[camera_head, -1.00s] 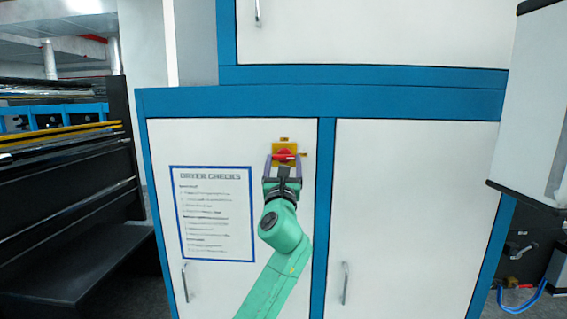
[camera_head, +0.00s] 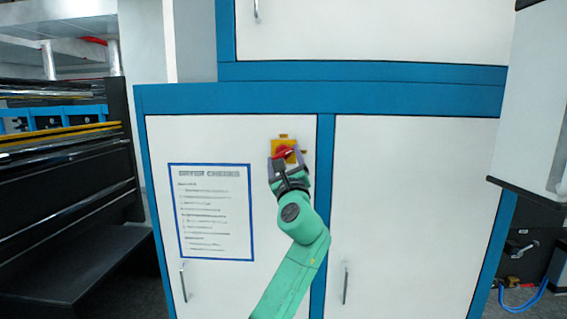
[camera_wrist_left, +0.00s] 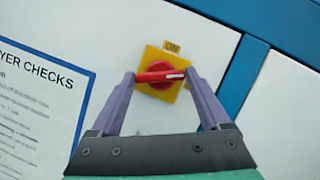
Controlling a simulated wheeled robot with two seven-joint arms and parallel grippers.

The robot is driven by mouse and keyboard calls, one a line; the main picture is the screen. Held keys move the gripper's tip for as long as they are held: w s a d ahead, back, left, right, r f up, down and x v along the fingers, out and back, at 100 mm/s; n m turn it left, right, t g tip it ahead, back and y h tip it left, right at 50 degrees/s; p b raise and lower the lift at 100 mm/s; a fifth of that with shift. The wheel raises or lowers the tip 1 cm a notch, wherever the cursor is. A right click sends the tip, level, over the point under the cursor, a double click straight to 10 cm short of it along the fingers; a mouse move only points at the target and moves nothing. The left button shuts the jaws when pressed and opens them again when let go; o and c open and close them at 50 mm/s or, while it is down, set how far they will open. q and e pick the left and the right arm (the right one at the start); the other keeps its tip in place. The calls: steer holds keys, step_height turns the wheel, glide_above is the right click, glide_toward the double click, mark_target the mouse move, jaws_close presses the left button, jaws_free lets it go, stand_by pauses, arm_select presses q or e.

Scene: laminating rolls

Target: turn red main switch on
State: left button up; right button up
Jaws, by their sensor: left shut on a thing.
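The red main switch (camera_head: 284,152) sits on a yellow plate (camera_head: 279,142) on a white cabinet door. In the left wrist view the red switch handle (camera_wrist_left: 160,75) lies between my fingertips, in front of the yellow plate (camera_wrist_left: 152,54). In the head view the handle tilts, right end higher. My right gripper is not in view.
A blue-framed "Dryer Checks" sheet (camera_head: 213,213) is on the same door, left of my arm. Door handles (camera_head: 345,285) stick out low on the doors. A black machine (camera_head: 75,190) stands at the left. A white box-like part (camera_head: 530,110) juts in at the right.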

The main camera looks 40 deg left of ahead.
arm_select(q)
steer(key=n+g, duration=0.1)
steer(key=n, duration=0.2)
steer(key=shift+w+d+n+g, duration=0.1)
steer(key=shift+n+g, duration=0.2)
steer(key=shift+n, duration=0.1)
steer(key=n, duration=0.1)
steer(key=n+g, duration=0.1)
steer(key=n, duration=0.1)
steer(key=shift+r+g+y, duration=0.15)
steer(key=shift+g+y, duration=0.15)
steer(key=n, duration=0.2)
steer(key=n+g, duration=0.1)
steer(key=n, duration=0.1)
steer(key=shift+d+r+g+p, duration=0.1)
steer(key=shift+g+p, duration=0.2)
steer(key=shift+n+g+h+p, duration=0.5)
steer(key=shift+n+h, duration=0.2)
steer(key=shift+n, duration=1.3)
steer(key=o, duration=1.2)
steer(key=shift+d, duration=0.1)
